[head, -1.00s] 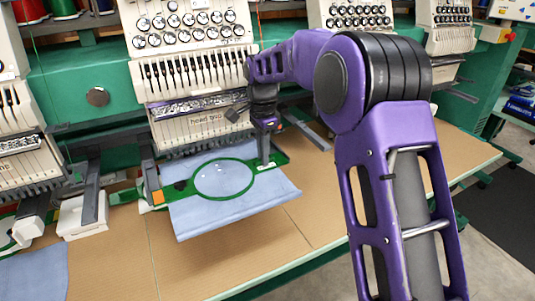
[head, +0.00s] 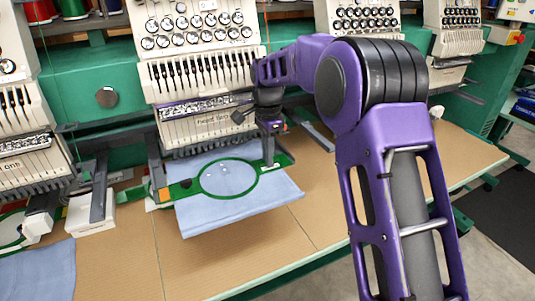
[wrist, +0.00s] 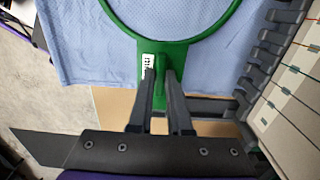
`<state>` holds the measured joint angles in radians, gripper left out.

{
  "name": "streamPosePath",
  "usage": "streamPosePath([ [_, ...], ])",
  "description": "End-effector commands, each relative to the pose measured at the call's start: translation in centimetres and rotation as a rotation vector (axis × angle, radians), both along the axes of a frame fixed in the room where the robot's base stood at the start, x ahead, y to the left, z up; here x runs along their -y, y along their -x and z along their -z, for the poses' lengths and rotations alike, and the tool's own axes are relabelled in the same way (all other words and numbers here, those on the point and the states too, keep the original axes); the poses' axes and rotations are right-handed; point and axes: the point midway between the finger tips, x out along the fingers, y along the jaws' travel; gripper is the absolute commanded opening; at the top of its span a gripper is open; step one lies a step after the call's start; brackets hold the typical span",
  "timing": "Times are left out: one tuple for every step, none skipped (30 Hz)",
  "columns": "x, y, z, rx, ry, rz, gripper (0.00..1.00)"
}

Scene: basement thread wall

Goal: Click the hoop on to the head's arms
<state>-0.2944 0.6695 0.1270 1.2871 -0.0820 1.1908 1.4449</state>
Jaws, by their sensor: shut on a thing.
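The green hoop (head: 257,181) holds light blue cloth (head: 240,213) stretched in its ring, below the middle embroidery head (head: 205,118). My gripper (head: 269,160) is at the hoop's right end. In the wrist view my gripper (wrist: 162,80) is shut on the narrow green tab of the hoop (wrist: 183,50), beside a small white label. The hoop's left end, with an orange patch, lies by the head's left grey arm (head: 156,168). Whether it is seated there I cannot tell. The right arm's contact with the hoop is mostly hidden by my gripper.
The tan table (head: 200,262) is clear in front of the cloth. Another embroidery head (head: 25,150) stands at the left, with a white box (head: 92,212) and more blue cloth (head: 40,270) near it. Further heads stand at the right.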

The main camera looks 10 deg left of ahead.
Motion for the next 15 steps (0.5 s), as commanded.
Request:
streamPosePath([
  [0.10,-0.04,0.04,0.000,0.002,0.000,0.00],
  [0.10,-0.04,0.04,0.000,0.002,0.000,0.20],
  [0.10,-0.04,0.03,0.000,0.002,0.001,0.27],
  [0.10,-0.04,0.03,0.000,0.002,0.001,0.33],
  [0.10,-0.03,0.03,0.000,0.002,0.001,0.38],
  [0.10,-0.04,0.03,0.000,0.002,0.001,0.45],
  [0.09,-0.03,0.03,0.000,0.002,0.001,0.51],
  [0.09,-0.02,0.03,0.000,0.002,0.001,0.52],
  [0.08,-0.02,0.02,0.000,0.001,0.001,0.52],
  [0.08,-0.02,0.02,0.000,0.001,0.001,0.52],
  [0.08,-0.02,0.02,0.000,0.001,0.001,0.52],
  [0.08,-0.01,0.02,0.000,0.001,0.001,0.52],
  [0.08,-0.01,0.02,0.000,0.001,0.001,0.52],
  [0.08,-0.01,0.04,0.000,0.001,0.001,0.52],
  [0.08,-0.01,0.02,0.000,0.001,0.001,0.52],
])
